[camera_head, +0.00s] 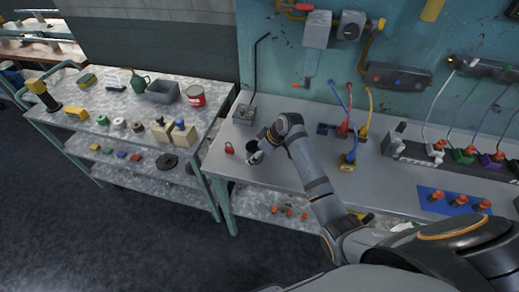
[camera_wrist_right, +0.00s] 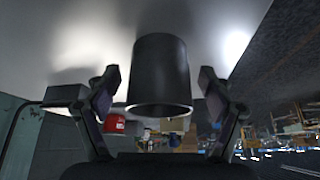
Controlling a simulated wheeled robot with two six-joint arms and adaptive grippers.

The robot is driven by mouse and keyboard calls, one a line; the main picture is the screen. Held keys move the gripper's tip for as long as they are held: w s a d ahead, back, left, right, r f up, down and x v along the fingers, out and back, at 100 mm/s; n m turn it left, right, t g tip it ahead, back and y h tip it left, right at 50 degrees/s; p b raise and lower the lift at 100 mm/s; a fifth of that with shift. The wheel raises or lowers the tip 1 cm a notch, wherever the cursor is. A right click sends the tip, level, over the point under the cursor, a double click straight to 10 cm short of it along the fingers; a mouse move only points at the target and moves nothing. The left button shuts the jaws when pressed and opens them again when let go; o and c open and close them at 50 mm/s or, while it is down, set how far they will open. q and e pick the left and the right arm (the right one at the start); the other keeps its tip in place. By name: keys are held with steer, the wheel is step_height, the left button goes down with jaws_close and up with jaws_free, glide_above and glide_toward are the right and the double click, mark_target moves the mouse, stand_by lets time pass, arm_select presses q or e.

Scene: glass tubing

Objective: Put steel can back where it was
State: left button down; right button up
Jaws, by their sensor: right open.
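A dark grey steel can (camera_head: 251,145) stands on the grey workbench (camera_head: 300,165), near its left end. My right gripper (camera_head: 256,156) is at the can, and its body partly hides it in the head view. In the right wrist view the can (camera_wrist_right: 160,72) shows large, between the two fingers of my right gripper (camera_wrist_right: 160,88). The fingers are open, with a visible gap on each side of the can. My left gripper is not in view.
A red padlock (camera_head: 229,148) lies just left of the can. A stand with a bent black rod (camera_head: 245,111) is behind it. Coloured cables and blocks (camera_head: 347,160) are to the right. A separate left table (camera_head: 130,108) holds a red can (camera_head: 195,96) and a grey bin (camera_head: 163,91).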

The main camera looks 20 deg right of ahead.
steer(key=b+v, duration=0.1)
steer(key=v, duration=1.1)
steer(key=shift+w+r, duration=0.1)
